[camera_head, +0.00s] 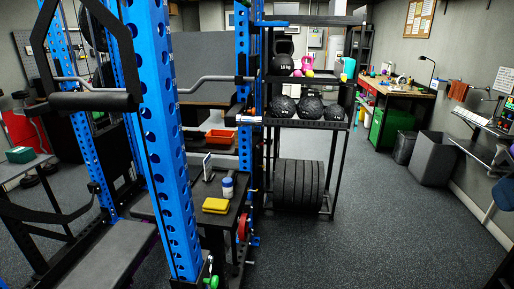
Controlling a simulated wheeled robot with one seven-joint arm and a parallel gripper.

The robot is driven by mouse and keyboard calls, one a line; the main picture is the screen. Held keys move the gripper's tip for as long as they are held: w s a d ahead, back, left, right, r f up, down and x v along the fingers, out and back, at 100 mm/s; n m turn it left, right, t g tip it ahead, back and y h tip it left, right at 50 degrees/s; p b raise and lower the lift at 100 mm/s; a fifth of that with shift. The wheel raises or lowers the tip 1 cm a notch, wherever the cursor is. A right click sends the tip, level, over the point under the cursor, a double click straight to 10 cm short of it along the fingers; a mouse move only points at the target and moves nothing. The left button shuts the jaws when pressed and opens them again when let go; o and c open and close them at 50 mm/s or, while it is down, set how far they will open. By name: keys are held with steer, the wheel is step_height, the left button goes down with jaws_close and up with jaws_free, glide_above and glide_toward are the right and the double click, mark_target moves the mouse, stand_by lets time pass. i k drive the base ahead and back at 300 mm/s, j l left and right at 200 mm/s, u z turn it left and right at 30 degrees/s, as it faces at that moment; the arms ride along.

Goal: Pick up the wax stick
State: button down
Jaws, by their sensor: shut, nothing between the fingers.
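I cannot make out a wax stick for certain at this distance. Small items stand on a black side table (222,222) by the blue rack: a yellow block or folded cloth (215,205), a white bottle with a blue label or lid (227,188) and a small upright framed card or screen (207,167). My gripper is not in view.
A blue power rack (165,150) with a barbell (210,80) blocks the left and middle. A black shelf (310,122) holds kettlebells and balls, with plates or tyres (299,185) below. A cluttered workbench (400,92) is at the back right. Open floor (390,225) lies at right.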

mark_target(227, 182)
steer(key=i+l+u, duration=0.85)
steer(key=i+u, duration=0.2)
steer(key=i, duration=0.15)
steer(key=i+l+u, duration=0.15)
steer(key=i+u, duration=0.15)
steer(key=i, duration=0.1)
